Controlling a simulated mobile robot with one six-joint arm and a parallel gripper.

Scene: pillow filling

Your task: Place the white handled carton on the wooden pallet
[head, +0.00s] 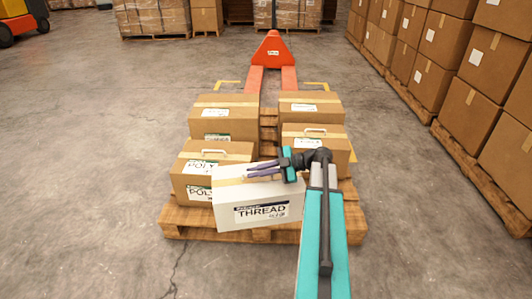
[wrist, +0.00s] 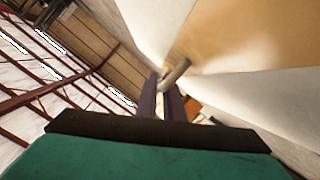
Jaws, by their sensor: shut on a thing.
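The white carton (head: 229,204) has a THREAD label and a tan tape strip on top. My gripper (head: 262,170) is shut on its handle at the top. In the wrist view the two fingers (wrist: 167,104) close around the pale handle (wrist: 178,74), with the carton's white and tan top (wrist: 240,50) beyond. The carton is slightly turned and overlaps the front middle of the wooden pallet (head: 185,219) in the head view. Whether its base touches the pallet or hangs above it, I cannot tell. My arm hides part of the pallet's front right.
Brown handled cartons stand on the pallet at left (head: 222,111) and right (head: 312,105), with a narrow gap between. An orange pallet jack (head: 273,50) is behind. Stacked boxes (head: 470,100) line the right side. Floor at left is clear.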

